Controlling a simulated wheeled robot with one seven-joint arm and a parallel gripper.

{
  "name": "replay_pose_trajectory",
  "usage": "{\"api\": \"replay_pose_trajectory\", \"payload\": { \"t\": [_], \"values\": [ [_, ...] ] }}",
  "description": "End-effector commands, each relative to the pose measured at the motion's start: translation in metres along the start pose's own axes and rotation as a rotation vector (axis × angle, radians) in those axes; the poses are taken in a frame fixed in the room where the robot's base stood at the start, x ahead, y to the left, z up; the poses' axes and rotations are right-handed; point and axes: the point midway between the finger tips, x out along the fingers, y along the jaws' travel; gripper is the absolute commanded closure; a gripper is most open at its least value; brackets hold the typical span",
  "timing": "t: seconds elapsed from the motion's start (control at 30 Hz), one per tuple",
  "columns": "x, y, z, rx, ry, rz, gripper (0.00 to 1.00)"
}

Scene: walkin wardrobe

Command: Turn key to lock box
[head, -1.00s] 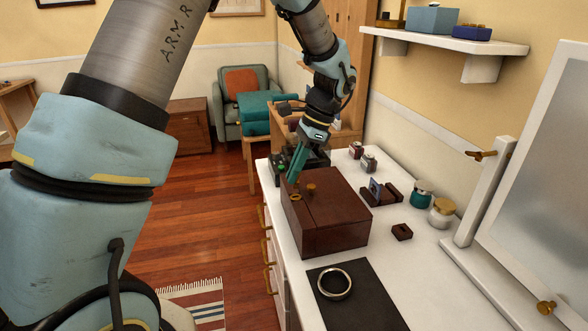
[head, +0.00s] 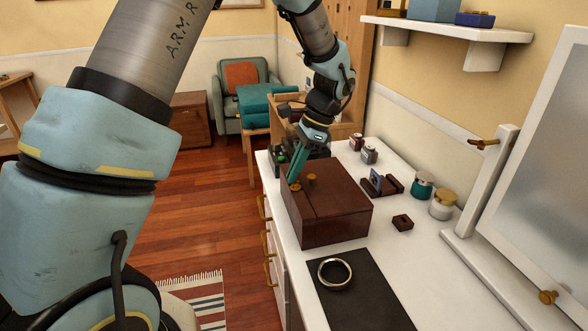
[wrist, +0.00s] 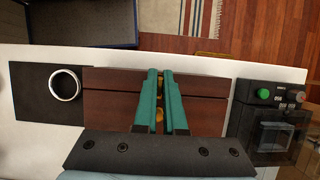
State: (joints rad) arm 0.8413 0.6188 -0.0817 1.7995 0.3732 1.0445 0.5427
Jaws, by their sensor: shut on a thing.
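The brown wooden box (head: 338,222) stands closed on the white counter, and its lid also shows in the wrist view (wrist: 105,85). A small gold ring-like piece (head: 296,187) is at the box's left edge, and a gold knob (head: 311,178) is on its lid. My gripper (head: 292,181) reaches down to the box with its teal fingers close together. In the wrist view my gripper (wrist: 160,74) is shut on a gold piece, which looks like the key (wrist: 159,88). The fingers hide most of the key, so its angle is unclear.
A dark mat (head: 365,290) with a silver ring (head: 334,273) lies in front of the box. A black device with a green button (wrist: 264,94) stands beyond it. Jars (head: 443,205), small blocks (head: 402,222) and a mirror (head: 540,180) are to the right.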

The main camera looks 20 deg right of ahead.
Motion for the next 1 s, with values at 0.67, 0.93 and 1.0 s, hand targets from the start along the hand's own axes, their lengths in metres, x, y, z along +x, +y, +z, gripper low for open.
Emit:
{"api": "replay_pose_trajectory", "payload": {
  "t": [0.67, 0.93, 1.0],
  "values": [
    [0.0094, 0.001, -0.0038, 0.086, 0.0, -0.035, 1.0],
    [0.0086, 0.0021, -0.0026, 0.539, -0.001, -0.221, 1.0],
    [0.0091, 0.0023, -0.0021, 0.704, -0.001, -0.289, 1.0]
  ]
}}
